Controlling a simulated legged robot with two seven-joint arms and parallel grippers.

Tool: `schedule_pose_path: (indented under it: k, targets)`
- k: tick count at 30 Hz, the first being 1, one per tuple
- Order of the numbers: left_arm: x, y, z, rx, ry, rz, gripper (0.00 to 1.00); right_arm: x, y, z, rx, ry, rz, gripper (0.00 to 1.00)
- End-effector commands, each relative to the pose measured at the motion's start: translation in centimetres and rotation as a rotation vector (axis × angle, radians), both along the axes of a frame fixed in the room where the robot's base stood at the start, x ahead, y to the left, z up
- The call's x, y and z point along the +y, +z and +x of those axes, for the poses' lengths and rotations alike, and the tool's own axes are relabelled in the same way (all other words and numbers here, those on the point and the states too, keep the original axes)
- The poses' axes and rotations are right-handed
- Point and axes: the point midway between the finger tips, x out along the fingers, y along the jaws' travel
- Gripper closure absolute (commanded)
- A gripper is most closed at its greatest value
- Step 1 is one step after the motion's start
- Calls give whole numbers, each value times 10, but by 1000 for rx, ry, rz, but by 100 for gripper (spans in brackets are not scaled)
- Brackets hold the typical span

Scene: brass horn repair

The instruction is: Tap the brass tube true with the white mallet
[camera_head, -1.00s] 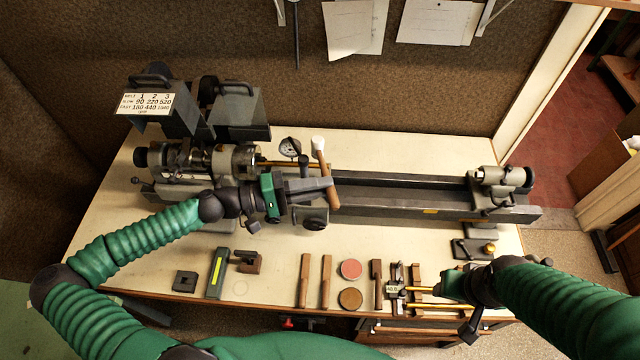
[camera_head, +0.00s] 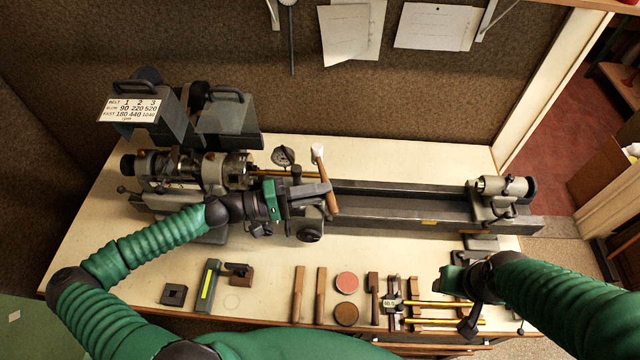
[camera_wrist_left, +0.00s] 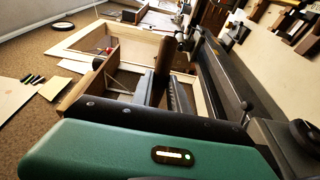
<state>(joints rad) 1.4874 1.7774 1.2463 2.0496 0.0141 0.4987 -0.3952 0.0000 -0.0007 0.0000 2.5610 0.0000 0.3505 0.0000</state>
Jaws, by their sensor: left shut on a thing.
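The white mallet has a white head (camera_head: 317,151) and a brown wooden handle (camera_head: 332,200). My left gripper (camera_head: 322,194) is shut on the handle, which also shows in the left wrist view (camera_wrist_left: 163,62). The head is at the far end, near the brass tube. I cannot tell whether head and tube touch. My right gripper (camera_head: 447,280) is over the front right of the bench; its jaws are unclear.
A dial gauge (camera_head: 283,156) stands close to the tube. The lathe bed (camera_head: 400,203) runs right to the tailstock (camera_head: 500,192). Brass rods (camera_head: 425,303) lie on wooden rests near the right gripper. Wooden tools (camera_head: 298,295) and round pads (camera_head: 346,283) lie along the front.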

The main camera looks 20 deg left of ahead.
Motion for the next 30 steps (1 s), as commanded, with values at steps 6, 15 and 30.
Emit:
schedule_pose_path:
  k: [6, 15, 30]
  targets:
    - [-1, -14, 1, 0, -1, 0, 100, 0, -9, 1, -1, 0, 0, 55]
    - [-1, -42, 0, -1, -1, 0, 100, 0, -31, 1, -1, 0, 0, 55]
    - [-1, -46, 1, -1, -2, 0, 100, 0, -32, 1, -1, 0, 0, 55]
